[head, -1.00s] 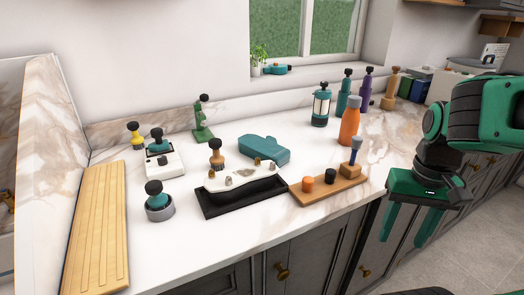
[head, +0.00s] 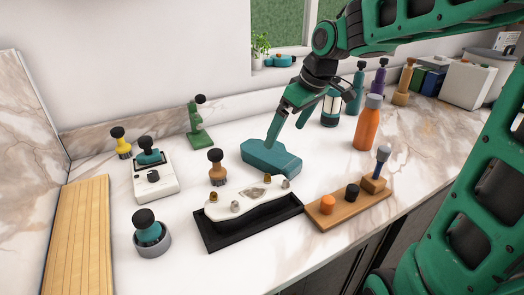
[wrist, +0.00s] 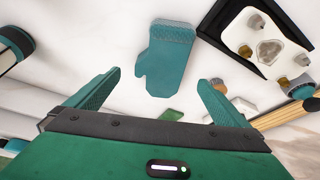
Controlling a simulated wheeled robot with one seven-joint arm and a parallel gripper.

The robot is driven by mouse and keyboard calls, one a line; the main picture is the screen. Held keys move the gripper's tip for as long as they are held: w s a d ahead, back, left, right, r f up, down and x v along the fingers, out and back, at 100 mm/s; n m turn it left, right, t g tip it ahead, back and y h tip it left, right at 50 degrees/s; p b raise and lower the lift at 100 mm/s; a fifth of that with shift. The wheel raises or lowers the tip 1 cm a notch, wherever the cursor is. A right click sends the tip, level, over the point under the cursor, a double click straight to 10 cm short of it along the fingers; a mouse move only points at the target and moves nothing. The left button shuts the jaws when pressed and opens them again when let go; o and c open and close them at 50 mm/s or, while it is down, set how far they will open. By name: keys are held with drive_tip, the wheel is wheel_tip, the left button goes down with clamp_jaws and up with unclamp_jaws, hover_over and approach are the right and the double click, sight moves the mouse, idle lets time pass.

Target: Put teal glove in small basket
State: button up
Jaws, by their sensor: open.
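The teal glove (head: 268,158) lies flat on the white marble counter, behind the black tray. My gripper (head: 286,135) is above it, pointing down, with its fingers apart and empty. In the head view one finger overlaps the glove; I cannot tell from there whether it touches. In the wrist view the glove (wrist: 168,60) shows whole, with its ribbed cuff at the top. It lies ahead of and between the open fingers of my gripper (wrist: 160,82), apart from both. I cannot make out a small basket in either view.
The black tray (head: 215,240) holds a white piece with knobs. A wooden brush (head: 217,170) stands left of the glove. A wooden stand (head: 340,210), an orange bottle (head: 367,125) and a lantern (head: 331,108) stand to the right. Bare counter lies between glove and back wall.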

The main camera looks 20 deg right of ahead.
hover_over(271, 151)
drive_tip(key=s+d, duration=0.2)
drive_tip(key=f, duration=0.4)
drive_tip(key=shift+w+a+f, duration=0.1)
drive_tip(key=shift+w+a, duration=0.05)
drive_tip(key=shift+w, duration=0.1)
drive_tip(key=shift+x, duration=3.05)
drive_tip(key=shift+a, duration=0.1)
drive_tip(key=c, duration=1)
